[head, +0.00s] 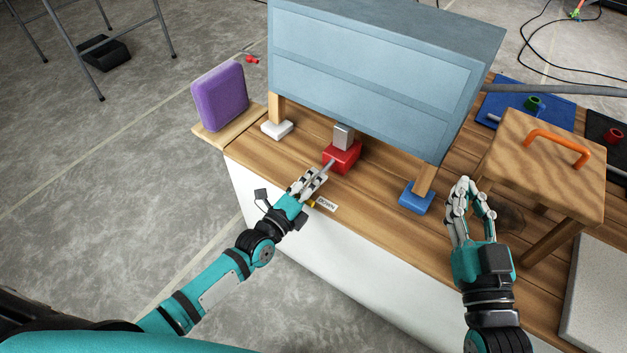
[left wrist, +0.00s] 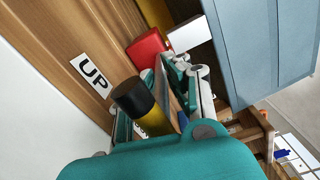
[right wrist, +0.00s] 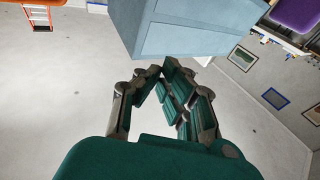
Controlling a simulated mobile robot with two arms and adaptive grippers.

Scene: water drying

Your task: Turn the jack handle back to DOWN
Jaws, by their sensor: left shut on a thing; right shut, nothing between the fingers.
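The jack (head: 341,156) is a red body with a grey post under the blue-grey cabinet (head: 370,75). Its handle is a thin grey rod (head: 328,165) reaching toward the table's front edge; the yellow and black grip (left wrist: 138,98) shows in the left wrist view. My left gripper (head: 314,179) is shut on the handle and hides much of it. An UP label (left wrist: 92,75) shows in the left wrist view. My right gripper (head: 474,190) is shut and empty, right of the cabinet.
The cabinet legs rest on a white block (head: 277,130) and a blue block (head: 415,198). A wooden stool (head: 530,150) with an orange handle (head: 557,146) stands at right. A purple cushion-like block (head: 219,96) stands at left.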

